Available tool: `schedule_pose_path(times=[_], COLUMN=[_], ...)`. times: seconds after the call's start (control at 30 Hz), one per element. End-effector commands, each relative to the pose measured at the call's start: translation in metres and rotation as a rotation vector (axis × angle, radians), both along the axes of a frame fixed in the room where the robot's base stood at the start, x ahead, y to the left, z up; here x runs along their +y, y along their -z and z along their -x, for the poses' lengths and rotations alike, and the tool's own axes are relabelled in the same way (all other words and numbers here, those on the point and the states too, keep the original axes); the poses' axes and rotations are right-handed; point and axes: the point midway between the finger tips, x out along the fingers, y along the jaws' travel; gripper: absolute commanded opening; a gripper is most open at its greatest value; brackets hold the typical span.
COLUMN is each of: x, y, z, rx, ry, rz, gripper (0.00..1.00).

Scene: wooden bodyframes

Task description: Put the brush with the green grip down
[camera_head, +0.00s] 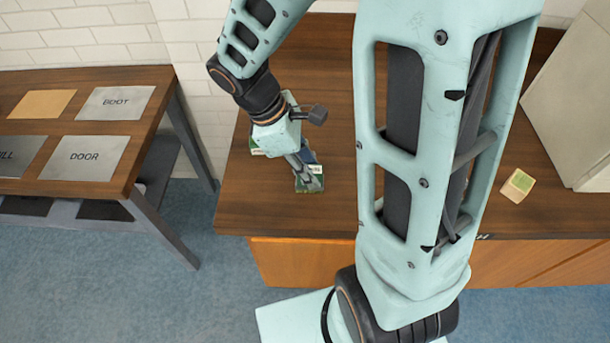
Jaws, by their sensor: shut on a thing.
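My gripper (305,172) points down over the left part of the brown wooden worktop (250,205). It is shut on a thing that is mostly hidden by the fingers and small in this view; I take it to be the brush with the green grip. A green and white patch (309,186) shows at the fingertips, low over or on the worktop. I cannot tell whether it is part of the brush or a separate thing under it. The bristles cannot be made out.
Another green and white thing (256,151) lies partly hidden behind my wrist. A small wooden block with a green top (517,185) sits at the right, near a pale cabinet (575,100). A separate table (50,190) with labelled plates stands at the left, across a gap.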

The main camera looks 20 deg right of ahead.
Motion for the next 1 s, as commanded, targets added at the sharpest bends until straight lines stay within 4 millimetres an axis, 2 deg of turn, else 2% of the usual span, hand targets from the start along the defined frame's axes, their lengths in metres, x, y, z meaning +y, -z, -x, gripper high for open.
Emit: schedule_pose_path(times=[0.03, 0.1, 0.57, 0.6, 0.73, 1.0], x=[-0.001, -0.003, -0.003, -0.003, -0.003, -0.003], y=[0.014, 0.020, 0.025, 0.024, 0.024, 0.023], z=[0.001, 0.002, 0.003, 0.003, 0.003, 0.003], rx=[0.000, 0.000, 0.000, -0.001, -0.001, -0.001], ry=[0.000, 0.000, -0.002, -0.001, -0.001, -0.001], rz=[0.001, 0.000, 0.000, 0.000, 0.000, 0.000], gripper=[0.01, 0.01, 0.01, 0.27, 0.41, 0.41])
